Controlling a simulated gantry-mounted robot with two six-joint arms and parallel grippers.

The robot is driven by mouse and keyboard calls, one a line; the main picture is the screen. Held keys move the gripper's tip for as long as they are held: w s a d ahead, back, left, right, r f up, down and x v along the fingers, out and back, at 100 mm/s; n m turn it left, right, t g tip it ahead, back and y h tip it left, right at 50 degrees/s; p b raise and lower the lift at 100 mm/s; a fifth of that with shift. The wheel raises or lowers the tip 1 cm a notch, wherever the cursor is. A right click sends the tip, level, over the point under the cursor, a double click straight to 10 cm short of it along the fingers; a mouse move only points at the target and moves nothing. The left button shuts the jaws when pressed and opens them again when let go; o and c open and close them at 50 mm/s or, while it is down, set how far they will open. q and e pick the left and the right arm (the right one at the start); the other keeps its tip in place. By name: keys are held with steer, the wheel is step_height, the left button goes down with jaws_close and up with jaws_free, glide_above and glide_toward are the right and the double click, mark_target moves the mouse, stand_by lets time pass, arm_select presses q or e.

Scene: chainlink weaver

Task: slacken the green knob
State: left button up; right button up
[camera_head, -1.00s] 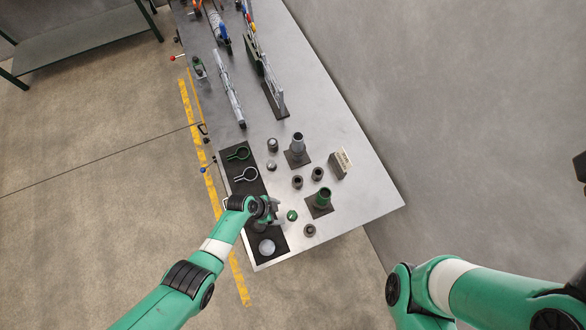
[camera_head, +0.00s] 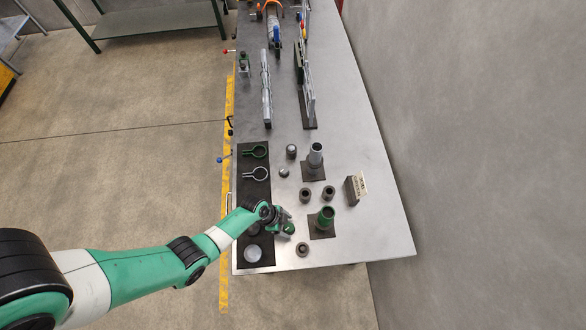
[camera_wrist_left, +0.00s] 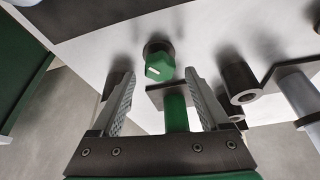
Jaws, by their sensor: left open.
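The green knob (camera_wrist_left: 160,66) sits on a dark round base and has a pale mark on its face. In the left wrist view it lies just ahead of and between the fingertips of my left gripper (camera_wrist_left: 159,76), which is open and empty. In the head view the knob (camera_head: 289,228) is at the tips of my left gripper (camera_head: 286,222), which partly hides it. I cannot tell whether a finger touches it. My right gripper is not in view.
A green post (camera_head: 325,217) on a square plate stands right of the knob. A dark ring-like part (camera_head: 302,249) is in front. A grey post (camera_head: 316,157), dark cylinders and a sign block (camera_head: 355,188) stand farther off. A black mat (camera_head: 255,200) lies left.

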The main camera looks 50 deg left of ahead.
arm_select(q)
steer(key=shift+w+d+f, duration=0.1)
steer(key=shift+f, duration=0.3)
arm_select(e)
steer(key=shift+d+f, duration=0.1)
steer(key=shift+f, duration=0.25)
arm_select(q)
jaws_close()
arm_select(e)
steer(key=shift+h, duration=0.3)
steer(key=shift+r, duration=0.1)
